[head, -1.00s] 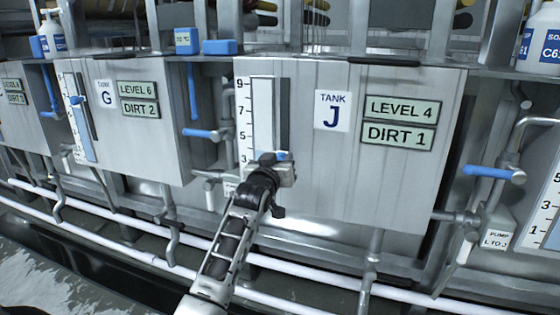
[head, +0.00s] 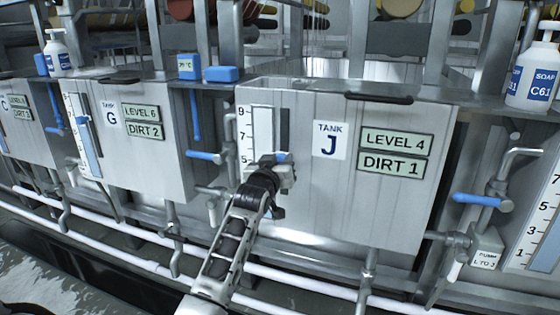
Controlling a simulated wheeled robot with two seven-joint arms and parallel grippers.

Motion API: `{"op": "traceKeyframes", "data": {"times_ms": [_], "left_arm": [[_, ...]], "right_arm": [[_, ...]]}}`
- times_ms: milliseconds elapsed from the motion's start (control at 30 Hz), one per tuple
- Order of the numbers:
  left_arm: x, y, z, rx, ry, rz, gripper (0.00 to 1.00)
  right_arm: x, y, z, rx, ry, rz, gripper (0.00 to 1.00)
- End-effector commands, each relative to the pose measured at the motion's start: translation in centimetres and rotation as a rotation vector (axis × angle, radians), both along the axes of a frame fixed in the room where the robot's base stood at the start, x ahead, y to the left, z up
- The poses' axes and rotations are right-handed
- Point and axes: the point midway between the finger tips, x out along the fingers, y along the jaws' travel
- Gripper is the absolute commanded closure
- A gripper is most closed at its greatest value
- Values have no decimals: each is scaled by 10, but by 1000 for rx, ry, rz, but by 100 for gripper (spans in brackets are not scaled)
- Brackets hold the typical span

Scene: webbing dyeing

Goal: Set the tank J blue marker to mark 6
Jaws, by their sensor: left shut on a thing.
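The tank J blue marker (head: 283,157) shows as a small blue piece at the right side of the tank J scale (head: 262,125). It is level with about mark 5; the exact reading is partly hidden by my gripper. Marks 9, 7 and 5 show on the scale, and the lower part is covered by my gripper and arm. My left gripper (head: 271,168) is shut on the marker, reaching up from below. The tank J label (head: 331,140) is to the right of the scale. My right gripper is not in view.
Tank J's signs read LEVEL 4 (head: 397,142) and DIRT 1 (head: 391,165). Tank G (head: 160,155) stands to the left with its own scale. White pipes (head: 105,250) run below the tanks.

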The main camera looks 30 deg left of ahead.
Motion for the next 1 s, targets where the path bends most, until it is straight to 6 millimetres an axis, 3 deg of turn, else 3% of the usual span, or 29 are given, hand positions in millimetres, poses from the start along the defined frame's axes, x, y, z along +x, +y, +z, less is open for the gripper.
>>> {"op": "traceKeyframes", "data": {"times_ms": [33,100,367,533,1000], "left_arm": [[0,1,1,1,-5,2,63],[0,1,1,1,-4,2,50],[0,0,0,1,-2,0,50],[-12,-4,0,0,0,0,50],[-115,-33,0,0,1,1,50]], "right_arm": [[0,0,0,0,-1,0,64],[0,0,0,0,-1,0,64],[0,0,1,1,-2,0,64],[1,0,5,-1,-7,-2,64],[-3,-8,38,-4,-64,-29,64]]}}
